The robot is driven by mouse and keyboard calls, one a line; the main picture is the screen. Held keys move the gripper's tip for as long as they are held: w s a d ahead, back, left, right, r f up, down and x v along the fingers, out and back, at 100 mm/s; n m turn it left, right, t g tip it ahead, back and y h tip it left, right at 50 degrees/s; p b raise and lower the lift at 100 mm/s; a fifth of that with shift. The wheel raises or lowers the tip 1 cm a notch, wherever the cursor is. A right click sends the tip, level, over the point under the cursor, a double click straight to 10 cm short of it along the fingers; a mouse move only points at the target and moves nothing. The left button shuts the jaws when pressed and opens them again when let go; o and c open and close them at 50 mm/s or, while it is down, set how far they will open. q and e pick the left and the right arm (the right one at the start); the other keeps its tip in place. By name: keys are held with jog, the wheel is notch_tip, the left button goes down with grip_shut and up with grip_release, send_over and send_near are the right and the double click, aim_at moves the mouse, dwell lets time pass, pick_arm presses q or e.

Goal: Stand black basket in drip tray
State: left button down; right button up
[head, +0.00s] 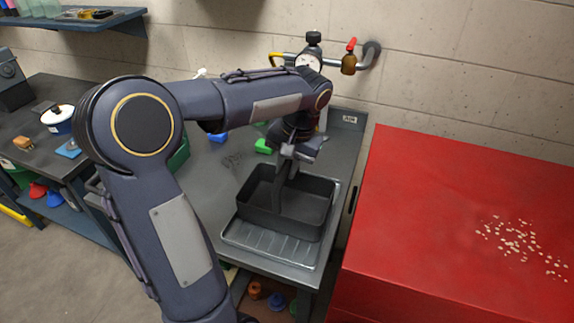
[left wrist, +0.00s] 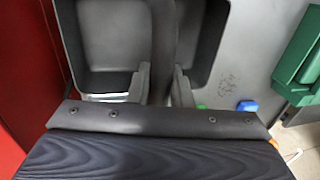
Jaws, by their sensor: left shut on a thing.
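The black basket (head: 284,224) is a two-compartment tote with a raised middle divider, upright at the right end of the grey bench. It is over the back part of the grey ribbed drip tray (head: 268,246), whose front and right rim show around it. I cannot tell whether its bottom touches the tray. My left gripper (head: 287,160) is above the basket, shut on its middle divider. In the left wrist view, the fingers (left wrist: 161,82) lie on both sides of the divider, between the two basket compartments (left wrist: 110,35). My right gripper is out of view.
A red cabinet top (head: 430,210) with scattered pale bits stands close to the right. Green blocks (head: 262,146) and a blue block (head: 217,137) lie behind the basket. A gauge and valve pipe (head: 308,63) stick out from the wall above.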

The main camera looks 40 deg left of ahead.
pick_arm(q)
jog(key=c, duration=1.2)
grip_release()
jog(key=shift+c, duration=0.2)
jog(key=shift+r, duration=0.15)
notch_tip(320, 180, up, 8)
jog(key=d+f, duration=0.1)
jog(key=d, duration=0.1)
jog(key=s+d+f+t+h, duration=0.2)
jog(key=s+d+f, duration=0.1)
jog(key=s+d, duration=0.1)
jog(key=s+d+f+m+t+h, duration=0.1)
jog(key=s+d+f+t+h, duration=0.1)
jog(key=s, duration=0.5)
jog(key=s+d+f+m+t+h, duration=0.1)
jog(key=s+d+f+t, duration=0.1)
jog(key=s+d, duration=0.3)
jog(key=shift+s+d+f+h, duration=0.4)
jog(key=shift+s+f, duration=0.35)
jog(key=shift+f, duration=0.15)
